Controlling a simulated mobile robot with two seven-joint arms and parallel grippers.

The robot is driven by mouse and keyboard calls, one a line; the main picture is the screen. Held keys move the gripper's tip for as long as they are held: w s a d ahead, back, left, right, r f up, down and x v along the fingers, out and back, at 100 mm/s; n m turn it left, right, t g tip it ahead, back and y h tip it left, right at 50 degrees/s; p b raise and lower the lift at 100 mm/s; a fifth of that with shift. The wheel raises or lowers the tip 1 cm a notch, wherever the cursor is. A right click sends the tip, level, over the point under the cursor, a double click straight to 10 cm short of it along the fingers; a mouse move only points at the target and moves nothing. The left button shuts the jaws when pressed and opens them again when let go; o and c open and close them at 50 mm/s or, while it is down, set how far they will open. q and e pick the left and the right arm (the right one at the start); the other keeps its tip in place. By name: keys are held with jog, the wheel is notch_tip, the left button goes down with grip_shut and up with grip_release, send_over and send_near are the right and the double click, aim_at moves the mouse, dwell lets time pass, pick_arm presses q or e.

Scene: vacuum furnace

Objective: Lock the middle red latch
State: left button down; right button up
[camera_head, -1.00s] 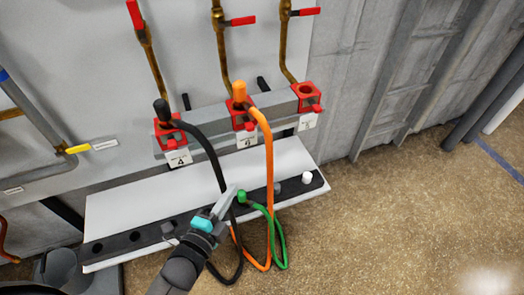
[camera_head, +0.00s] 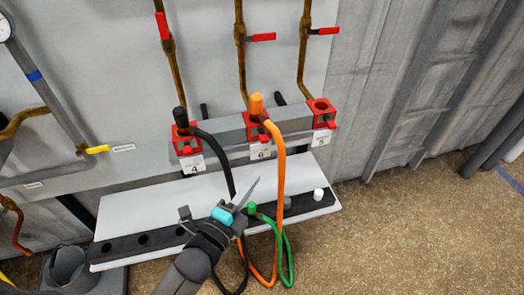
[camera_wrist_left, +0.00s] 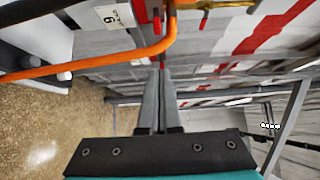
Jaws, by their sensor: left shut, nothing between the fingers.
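The middle red socket (camera_head: 256,125) holds an orange plug (camera_head: 256,103) with an orange hose. Its small red latch (camera_head: 264,137) is at the front lower right of the socket. A red part at the socket also shows in the wrist view (camera_wrist_left: 157,20), above the fingertips and beside the orange hose (camera_wrist_left: 100,66). My left gripper (camera_head: 254,184) is shut and empty, below the middle socket and apart from it, near the black and orange hoses. The fingers also show shut in the wrist view (camera_wrist_left: 161,72). My right gripper is out of view.
A left red socket (camera_head: 186,146) holds a black plug. A right red socket (camera_head: 321,106) is empty. A white shelf (camera_head: 130,206) with a dark holed strip lies below. A green hose (camera_head: 287,262) loops at its front. Brass pipes with red handles rise above.

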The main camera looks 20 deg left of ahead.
aim_at(263, 142)
pick_arm(q)
jog(key=w+b, duration=0.1)
jog(key=w, duration=0.9)
jog(key=shift+w+a, duration=0.2)
jog(key=shift+a, duration=0.2)
jog(key=shift+w, duration=0.1)
jog(key=shift+w+a, duration=0.55)
jog(key=shift+w, duration=0.1)
